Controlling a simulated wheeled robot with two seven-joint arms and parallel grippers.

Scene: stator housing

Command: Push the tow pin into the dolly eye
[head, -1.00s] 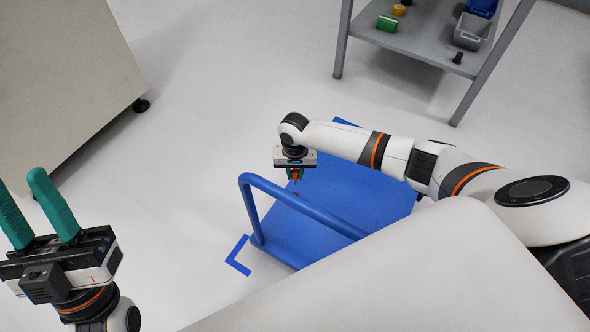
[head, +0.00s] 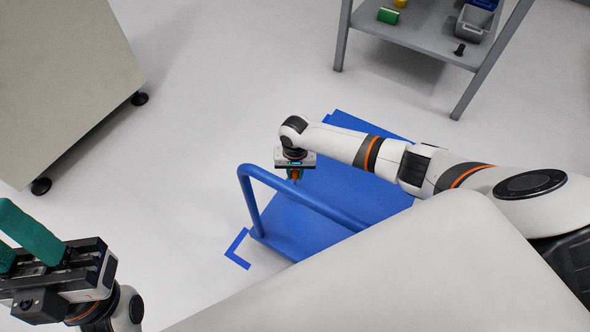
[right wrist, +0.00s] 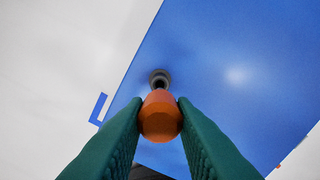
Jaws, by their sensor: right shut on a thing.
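The tow pin shows as an orange rounded head (right wrist: 160,116) between the green fingers of my right gripper (right wrist: 160,108), which is shut on it. A dark grey round piece (right wrist: 159,78) shows just beyond the head, against the blue deck; I cannot tell whether it is the dolly eye or the pin's shank, or how deep the pin sits. In the head view my right gripper (head: 294,176) points down at the blue dolly (head: 345,190), behind its handle rail. My left gripper (head: 14,248) is at the lower left edge, fingers apart and empty, partly cut off.
The dolly's raised blue handle (head: 248,200) stands close to my right gripper. A blue corner mark (head: 236,250) lies on the floor. A grey shelf (head: 420,35) with bins stands at the back right, and a beige cabinet on casters (head: 60,80) at the left.

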